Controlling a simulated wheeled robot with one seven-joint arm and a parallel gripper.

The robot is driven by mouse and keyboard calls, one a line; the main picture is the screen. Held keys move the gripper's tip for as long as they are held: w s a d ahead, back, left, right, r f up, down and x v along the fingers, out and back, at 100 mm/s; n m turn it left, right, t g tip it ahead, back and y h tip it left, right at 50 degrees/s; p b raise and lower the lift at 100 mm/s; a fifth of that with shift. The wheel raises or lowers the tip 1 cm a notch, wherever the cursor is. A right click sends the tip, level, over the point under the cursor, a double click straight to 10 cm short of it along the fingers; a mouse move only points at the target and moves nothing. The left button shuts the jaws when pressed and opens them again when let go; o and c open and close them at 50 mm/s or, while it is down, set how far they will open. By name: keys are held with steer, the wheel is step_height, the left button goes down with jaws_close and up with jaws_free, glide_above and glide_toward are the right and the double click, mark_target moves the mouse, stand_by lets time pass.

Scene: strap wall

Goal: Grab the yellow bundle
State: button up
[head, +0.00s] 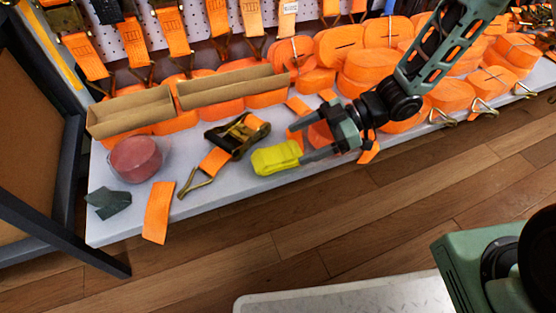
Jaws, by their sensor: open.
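The yellow bundle (276,157) lies on the light grey shelf (110,223), near its front edge. It is a small, folded, bright yellow pack. My gripper (309,147) comes in from the right with its fingers pointing left at the bundle's right end. The fingers are open, and the fingertips are at or very near that end. I cannot tell whether they touch it or how far they reach around it. Part of an orange strap shows behind the fingers.
A ratchet buckle (237,137) with orange strap and hook lies left of the bundle. Orange strap rolls (370,67) crowd the shelf behind and right. Cardboard trays (130,112), a reddish roll (136,158) and a dark cloth (108,202) are at left. Wooden floor (300,225) lies in front.

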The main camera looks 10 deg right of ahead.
mark_target(280, 152)
steer(key=b+x, duration=0.2)
steer(key=x, duration=0.2)
steer(key=shift+f, duration=0.3)
steer(key=shift+a+b, duration=0.35)
steer(key=shift+a, duration=0.25)
steer(key=c, duration=1.2)
